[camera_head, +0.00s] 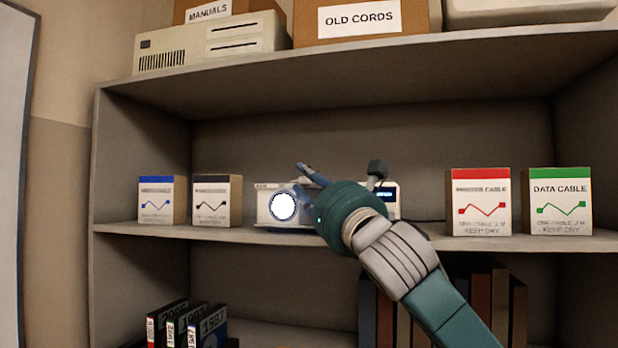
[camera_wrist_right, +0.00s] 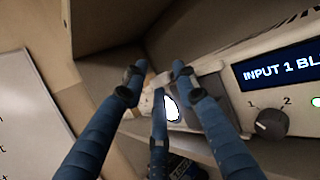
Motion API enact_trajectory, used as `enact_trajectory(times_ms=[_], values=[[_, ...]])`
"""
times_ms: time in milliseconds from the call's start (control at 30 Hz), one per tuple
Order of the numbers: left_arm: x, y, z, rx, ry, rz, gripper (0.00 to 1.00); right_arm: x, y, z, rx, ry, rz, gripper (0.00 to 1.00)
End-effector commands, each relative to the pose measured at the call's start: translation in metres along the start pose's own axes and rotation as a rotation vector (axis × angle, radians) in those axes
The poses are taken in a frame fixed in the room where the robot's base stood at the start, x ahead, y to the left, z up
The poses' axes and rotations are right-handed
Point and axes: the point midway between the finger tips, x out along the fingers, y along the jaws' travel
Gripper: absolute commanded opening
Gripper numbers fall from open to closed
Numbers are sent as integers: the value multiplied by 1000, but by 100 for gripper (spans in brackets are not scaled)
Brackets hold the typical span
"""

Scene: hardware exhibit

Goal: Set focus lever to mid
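A white projector (camera_head: 263,204) stands on the middle shelf, with a bright round lens (camera_head: 283,206) at its left. In the right wrist view its front shows a blue display (camera_wrist_right: 283,68) reading "INPUT 1 BL", a dark knob (camera_wrist_right: 272,123) marked 1 and 2, and a green light. My right gripper (camera_head: 336,174) is in front of the projector and hides its middle. Its blue fingers (camera_wrist_right: 158,78) are spread apart near the glowing lens (camera_wrist_right: 171,108), with nothing clearly held. I cannot make out the focus lever. My left gripper is not in view.
Two small boxes (camera_head: 217,203) stand left of the projector. A red-topped box (camera_head: 478,205) and a green-topped "DATA CABLE" box (camera_head: 557,203) stand to its right. The shelf above (camera_head: 370,68) overhangs. Bare shelf lies between the boxes and projector.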

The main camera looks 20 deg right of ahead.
Motion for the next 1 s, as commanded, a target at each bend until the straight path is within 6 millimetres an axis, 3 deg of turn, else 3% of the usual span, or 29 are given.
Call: enact_trajectory(times_ms=[167,300,333,667,1000], values=[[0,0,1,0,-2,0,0,0,0,0,0,0,0,28],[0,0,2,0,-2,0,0,0,0,0,0,-1,0,3],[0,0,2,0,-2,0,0,0,0,0,0,-1,0,0],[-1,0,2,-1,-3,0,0,0,3,3,-6,-6,-14,0],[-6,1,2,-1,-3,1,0,3,18,3,-73,-7,-176,0]])
